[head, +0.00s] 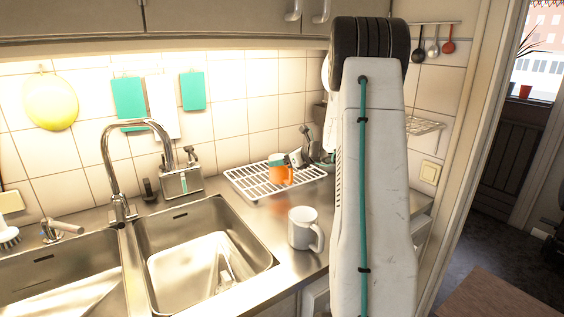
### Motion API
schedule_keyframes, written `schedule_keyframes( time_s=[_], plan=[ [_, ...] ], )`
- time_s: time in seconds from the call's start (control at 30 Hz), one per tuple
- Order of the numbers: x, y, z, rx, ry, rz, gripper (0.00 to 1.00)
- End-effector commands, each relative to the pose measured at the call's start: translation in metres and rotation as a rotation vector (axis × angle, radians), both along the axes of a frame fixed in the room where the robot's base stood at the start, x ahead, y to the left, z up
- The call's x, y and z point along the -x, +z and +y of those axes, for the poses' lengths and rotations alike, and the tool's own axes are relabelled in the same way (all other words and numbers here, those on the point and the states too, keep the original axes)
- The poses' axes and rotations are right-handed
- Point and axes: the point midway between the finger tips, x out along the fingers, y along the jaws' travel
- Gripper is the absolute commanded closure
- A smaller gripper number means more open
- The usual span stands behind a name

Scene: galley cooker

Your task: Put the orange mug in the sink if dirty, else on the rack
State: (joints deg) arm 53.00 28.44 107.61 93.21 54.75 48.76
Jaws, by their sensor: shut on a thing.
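The orange mug (280,175) is at the white wire rack (250,183), over its right half. It looks upright, and a teal patch shows at its top. I cannot tell whether its base touches the wires or whether it is dirty. My gripper (296,159) is at the mug's right side, shut on it; my arm comes in from the right and hides part of this area. The steel sink (207,208) has two basins, left of and nearer than the rack. A pale shape lies in the right basin.
A white-grey mug (302,229) stands on the counter in front of the rack. The tap (108,165) rises behind the sink, with a steel caddy (182,182) beside it. Upper cupboards (220,18) overhang the back. Bare counter lies between sink and rack.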

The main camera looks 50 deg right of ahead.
Motion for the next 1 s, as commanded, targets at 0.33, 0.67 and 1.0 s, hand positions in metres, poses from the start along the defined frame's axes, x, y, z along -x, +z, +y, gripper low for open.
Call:
schedule_keyframes(
  time_s=[0.33, 0.67, 1.0],
  plan=[
    [0.0, -0.006, 0.0, 0.002, 0.001, -0.001, 0.79],
    [0.0, -0.007, 0.0, 0.002, 0.001, -0.001, 0.13],
    [0.025, 0.006, -0.005, 0.002, -0.003, -0.001, 0.13]
  ],
)
